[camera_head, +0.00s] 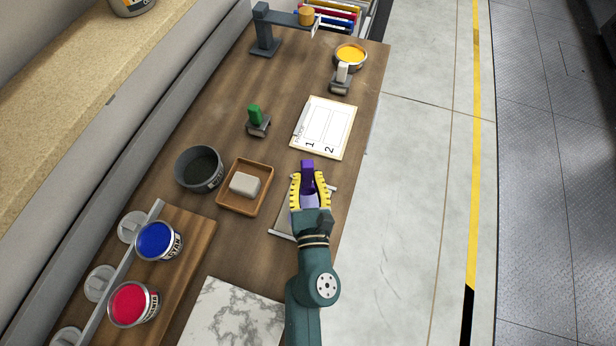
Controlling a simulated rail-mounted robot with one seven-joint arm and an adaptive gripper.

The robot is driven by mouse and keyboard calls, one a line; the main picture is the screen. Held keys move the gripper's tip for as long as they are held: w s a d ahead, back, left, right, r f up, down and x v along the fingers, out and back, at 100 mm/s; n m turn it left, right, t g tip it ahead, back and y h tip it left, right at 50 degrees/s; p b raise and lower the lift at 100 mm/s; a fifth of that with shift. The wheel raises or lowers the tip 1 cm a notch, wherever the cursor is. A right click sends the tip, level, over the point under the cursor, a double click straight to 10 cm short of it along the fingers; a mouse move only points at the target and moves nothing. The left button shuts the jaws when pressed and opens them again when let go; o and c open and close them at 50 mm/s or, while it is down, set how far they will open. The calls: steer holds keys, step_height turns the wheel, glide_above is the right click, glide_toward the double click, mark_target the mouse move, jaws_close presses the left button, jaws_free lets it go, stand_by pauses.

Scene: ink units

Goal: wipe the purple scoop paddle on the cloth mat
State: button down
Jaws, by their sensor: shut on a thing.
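The purple scoop paddle (307,167) is held between the yellow fingers of my gripper (310,190). Its purple top sticks up past the fingertips, and a paler lilac part shows between the fingers. The cloth mat (284,221) is a grey-beige piece with pale bars at its ends, near the right edge of the table. My gripper is over the mat and hides much of it. I cannot tell whether the paddle touches the cloth.
Left of the mat are a wooden tray (221,202) with a pale block (244,184) and a dark bowl (199,170). A numbered card (323,128) lies beyond. A green-handled tool (256,118), yellow ink can (350,56), blue can (158,241), red can (132,304) and marble slab (232,318) stand around.

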mark_target(307, 169)
steer(key=shift+r+p, duration=1.9)
steer(key=shift+r, duration=0.3)
